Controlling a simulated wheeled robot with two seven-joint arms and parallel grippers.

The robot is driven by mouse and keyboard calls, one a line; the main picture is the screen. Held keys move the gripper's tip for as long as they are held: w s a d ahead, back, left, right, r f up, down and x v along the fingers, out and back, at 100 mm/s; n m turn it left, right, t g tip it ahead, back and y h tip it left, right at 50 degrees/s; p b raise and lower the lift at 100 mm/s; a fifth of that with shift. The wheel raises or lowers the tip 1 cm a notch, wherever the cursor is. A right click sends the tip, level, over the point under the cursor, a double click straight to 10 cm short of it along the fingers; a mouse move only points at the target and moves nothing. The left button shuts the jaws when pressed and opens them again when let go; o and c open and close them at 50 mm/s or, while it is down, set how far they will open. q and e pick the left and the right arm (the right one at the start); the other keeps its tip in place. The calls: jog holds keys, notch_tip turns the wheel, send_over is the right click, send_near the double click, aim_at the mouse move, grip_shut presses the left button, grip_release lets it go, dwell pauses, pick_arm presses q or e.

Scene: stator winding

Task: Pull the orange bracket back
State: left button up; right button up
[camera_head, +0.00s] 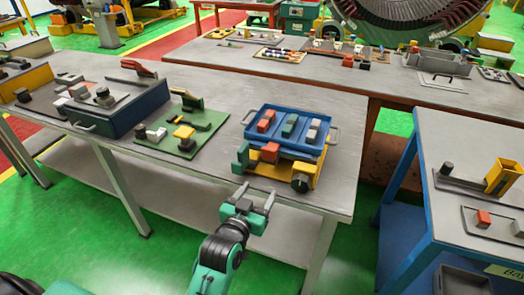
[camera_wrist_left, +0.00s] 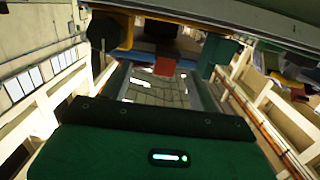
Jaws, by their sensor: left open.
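A yellow-orange bracket (camera_head: 280,168) sits at the table's front edge, partly hidden under a blue tray (camera_head: 291,150). It carries a green block (camera_head: 240,160) on the left, an orange-red block (camera_head: 270,152) in the middle and a dark round knob (camera_head: 300,183) on the right. My left gripper (camera_head: 257,191) is open and empty, just in front of the bracket, fingers pointing towards it. In the left wrist view, the gripper's fingers (camera_wrist_left: 160,80) are apart, with a red block (camera_wrist_left: 165,66) visible beyond them. My right gripper is not in view.
The blue tray holds several small blocks. A green board (camera_head: 180,142) with parts lies to its left, then a dark blue box (camera_head: 125,108). A blue cart (camera_head: 415,165) with parts stands to the right. Open floor lies in front of the table.

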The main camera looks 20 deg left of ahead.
aim_at(268, 151)
pick_arm(q)
notch_tip(268, 151, up, 5)
jog(key=a+t, duration=0.1)
jog(key=a, duration=0.1)
jog(key=w, duration=0.4)
jog(key=w+p, duration=0.1)
jog(key=w, duration=0.3)
jog(key=w+d, duration=0.1)
jog(key=w, duration=0.3)
jog(key=shift+w+p, duration=0.25)
jog(key=shift+p, duration=0.05)
jog(key=shift+w, duration=0.2)
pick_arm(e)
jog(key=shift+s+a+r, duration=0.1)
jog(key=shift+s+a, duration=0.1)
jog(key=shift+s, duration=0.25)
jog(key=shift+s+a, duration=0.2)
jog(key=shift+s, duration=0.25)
